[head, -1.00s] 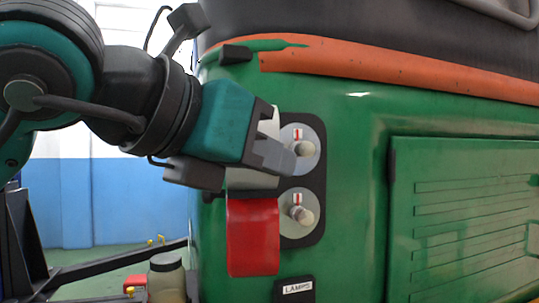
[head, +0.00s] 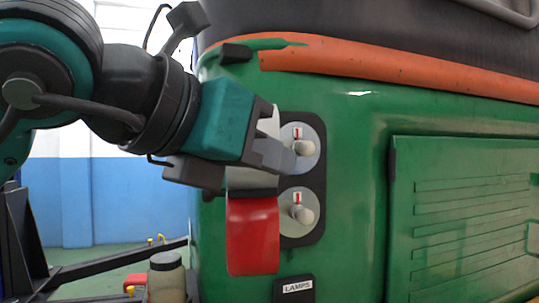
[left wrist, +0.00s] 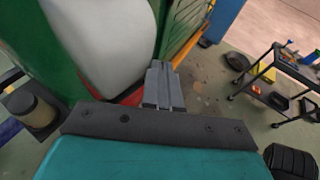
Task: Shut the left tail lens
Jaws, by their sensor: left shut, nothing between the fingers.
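The left tail lens has a red lower part (head: 253,238) and a whitish upper part, in the head view. It stands swung out to the left of its dark lamp plate (head: 319,190), so two bulbs (head: 303,214) show bare. My left gripper (head: 284,160) is shut and empty, in front of the lens's upper part and hiding some of it. Its fingertips overlap the upper bulb in the picture; I cannot tell whether they touch anything. In the left wrist view the shut fingers (left wrist: 163,88) are beside the large whitish lens part (left wrist: 105,40). My right gripper is not in view.
The green rickshaw body (head: 355,200) fills the right, with a ribbed panel (head: 465,220) and an orange strip above. A "LAMPS" label (head: 297,288) sits below the lens. In the left wrist view a black cart (left wrist: 275,80) stands on the floor at right.

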